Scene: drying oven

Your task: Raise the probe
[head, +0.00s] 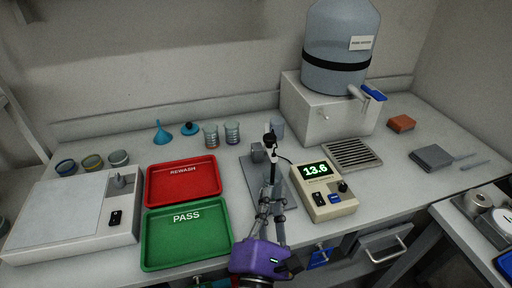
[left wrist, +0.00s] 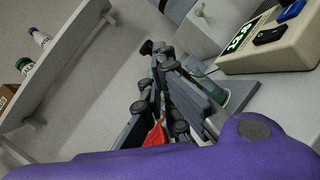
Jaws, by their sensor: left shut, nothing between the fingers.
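The probe (head: 269,139), with a black top, stands upright at the small grey stand plate (head: 252,178). A thin cable runs from it toward the beige meter (head: 325,190), which reads 13.6. My left gripper (head: 271,184) has a purple body and reaches up from the front edge, with its fingers shut and empty just below the probe's black top. They hide the probe's lower part, and I cannot tell whether they touch it. The left wrist view shows the fingers (left wrist: 163,62) close together, and the meter (left wrist: 265,40) at upper right. My right gripper is not in view.
A red REWASH tray (head: 183,192) and a green PASS tray (head: 150,258) lie left of the stand. Beakers (head: 232,132) stand behind. A drain grate (head: 351,154) and a large water container (head: 340,45) are at the back right. The bench's right part has free room.

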